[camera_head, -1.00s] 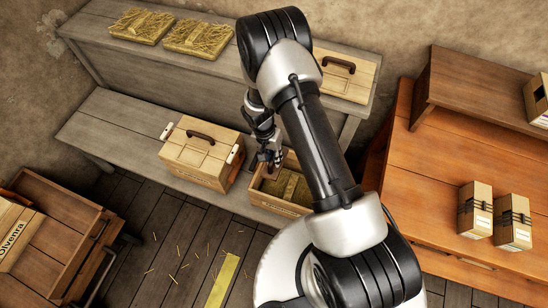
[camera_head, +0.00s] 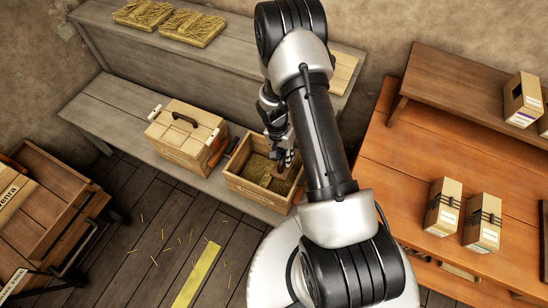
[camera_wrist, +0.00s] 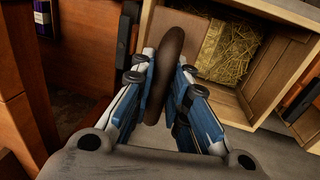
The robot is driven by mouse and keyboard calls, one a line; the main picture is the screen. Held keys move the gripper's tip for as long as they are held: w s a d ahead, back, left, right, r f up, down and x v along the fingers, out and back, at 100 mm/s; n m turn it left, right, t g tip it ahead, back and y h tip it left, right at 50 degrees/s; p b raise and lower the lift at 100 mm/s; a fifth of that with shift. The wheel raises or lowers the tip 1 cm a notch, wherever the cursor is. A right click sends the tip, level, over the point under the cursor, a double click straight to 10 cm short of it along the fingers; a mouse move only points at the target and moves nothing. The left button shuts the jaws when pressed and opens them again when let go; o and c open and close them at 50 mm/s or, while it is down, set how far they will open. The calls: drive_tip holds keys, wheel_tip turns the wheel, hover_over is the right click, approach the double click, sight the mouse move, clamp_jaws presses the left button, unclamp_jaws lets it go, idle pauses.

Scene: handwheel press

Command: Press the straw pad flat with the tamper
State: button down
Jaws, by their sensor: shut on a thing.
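My gripper (camera_head: 284,158) is over the open wooden crate (camera_head: 238,188) on the low bench. In the wrist view my gripper (camera_wrist: 168,85) is shut on a dark brown rounded handle (camera_wrist: 172,45), which looks like the tamper's. A tan wooden face (camera_wrist: 190,30) shows below the handle; it looks like the tamper's plate. In the head view a brown part of the tamper (camera_head: 280,172) shows under the fingers. The straw pad (camera_head: 258,168) lies inside the crate, and part of it shows beside the tan face in the wrist view (camera_wrist: 230,52). I cannot tell whether tamper and straw touch.
A lidded crate (camera_head: 180,145) stands left of the open crate, with orange-handled (camera_head: 217,153) and dark tools between them. Two straw pads (camera_head: 192,27) lie on the back shelf. Boxes (camera_head: 442,208) stand on the orange-brown table at right. A cart (camera_head: 60,230) is at left.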

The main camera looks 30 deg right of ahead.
drive_tip(key=f+b, duration=0.5)
drive_tip(key=f, duration=0.4)
drive_tip(key=f+b, duration=0.5)
drive_tip(key=f, duration=0.4)
drive_tip(key=shift+w+a+f, duration=0.1)
drive_tip(key=shift+w+f, duration=0.1)
drive_tip(key=shift+f, duration=0.2)
drive_tip(key=shift+f+b, duration=0.7)
drive_tip(key=shift+b, duration=0.1)
drive_tip(key=shift+f+b, duration=0.8)
drive_tip(key=shift+b, duration=0.35)
idle(3.8)
